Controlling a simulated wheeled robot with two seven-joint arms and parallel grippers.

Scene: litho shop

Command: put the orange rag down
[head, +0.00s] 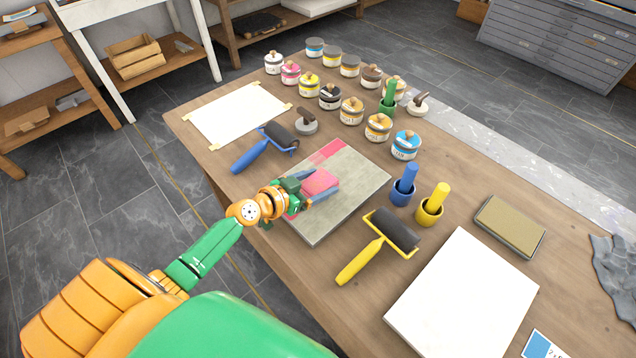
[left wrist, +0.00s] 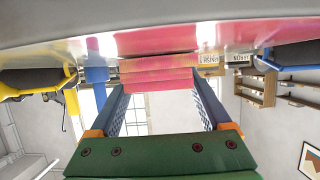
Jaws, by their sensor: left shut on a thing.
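My left gripper (head: 318,190) is shut on the folded orange rag (head: 321,181), which looks pink to orange. The rag is low over the grey litho stone (head: 352,193) on the table; whether it touches the stone is hard to tell. In the left wrist view the rag (left wrist: 157,72) sits in folded layers between the two blue fingers, close against the stone's surface (left wrist: 250,22). A pink-red ink band (head: 328,151) lies along the stone's far left edge. My right gripper is in neither view.
A blue-handled roller (head: 262,148) lies left of the stone and a yellow-handled roller (head: 382,243) lies to its right. Blue (head: 403,187) and yellow (head: 431,207) pots stand near its right corner. Several ink jars (head: 351,112) stand behind. A white slab (head: 463,298) lies front right.

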